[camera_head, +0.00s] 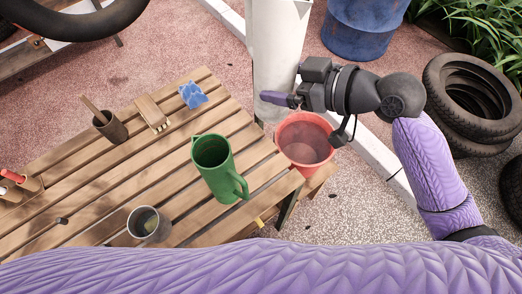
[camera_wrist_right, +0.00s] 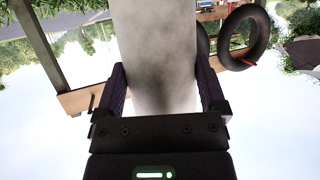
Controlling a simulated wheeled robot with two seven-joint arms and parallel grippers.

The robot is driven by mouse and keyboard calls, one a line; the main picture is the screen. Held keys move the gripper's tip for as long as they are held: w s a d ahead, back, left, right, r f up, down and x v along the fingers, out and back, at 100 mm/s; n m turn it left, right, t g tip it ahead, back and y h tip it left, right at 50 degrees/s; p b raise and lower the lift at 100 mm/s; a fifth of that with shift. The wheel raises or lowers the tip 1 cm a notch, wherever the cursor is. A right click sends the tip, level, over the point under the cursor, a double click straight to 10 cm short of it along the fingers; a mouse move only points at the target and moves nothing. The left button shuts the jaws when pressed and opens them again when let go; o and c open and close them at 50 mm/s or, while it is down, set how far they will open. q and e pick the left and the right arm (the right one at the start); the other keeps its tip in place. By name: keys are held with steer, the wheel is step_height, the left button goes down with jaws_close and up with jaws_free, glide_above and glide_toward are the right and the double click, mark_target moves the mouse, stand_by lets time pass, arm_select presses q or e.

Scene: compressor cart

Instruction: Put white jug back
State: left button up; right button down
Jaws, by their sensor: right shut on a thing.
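My right gripper (camera_head: 280,99) is right of the table, above and behind the red bucket, pointing left. In the wrist view its fingers (camera_wrist_right: 165,90) stand on both sides of a smooth, pale, grey-smudged body, which I take to be the white jug (camera_wrist_right: 155,45). The jug runs out of the top of that view; its rim and handle are not seen there. In the head view a tall white shape (camera_head: 278,50) stands behind the finger and runs out of the top edge; whether it is the jug or a post I cannot tell. My left gripper is not in view.
The slatted wooden table (camera_head: 100,185) holds a green jug (camera_head: 217,170), a metal cup (camera_head: 149,224), a brown pot (camera_head: 109,126), a brush (camera_head: 152,113) and a blue cloth (camera_head: 193,95). The red bucket (camera_head: 306,142) stands beyond its right end. Tyres (camera_head: 470,95) and a blue barrel (camera_head: 362,28) are behind.

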steer(key=a+f+b, duration=0.1)
steer(key=f+b, duration=0.3)
steer(key=f, duration=0.3)
steer(key=a+f+b, duration=0.1)
steer(key=f+b, duration=0.3)
steer(key=f, duration=0.3)
steer(key=a+f+b, duration=0.1)
steer(key=f+b, duration=0.3)
steer(key=f, duration=0.4)
steer(key=shift+s+f+b, duration=0.1)
steer(key=shift+s+b, duration=0.05)
steer(key=shift+b, duration=0.15)
steer(key=shift+f, duration=0.3)
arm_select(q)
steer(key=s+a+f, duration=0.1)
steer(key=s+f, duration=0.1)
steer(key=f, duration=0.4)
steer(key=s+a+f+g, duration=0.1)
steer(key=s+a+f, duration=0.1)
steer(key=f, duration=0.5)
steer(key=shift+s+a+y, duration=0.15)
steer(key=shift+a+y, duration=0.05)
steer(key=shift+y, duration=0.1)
arm_select(e)
steer(key=shift+r, duration=0.1)
jaws_free()
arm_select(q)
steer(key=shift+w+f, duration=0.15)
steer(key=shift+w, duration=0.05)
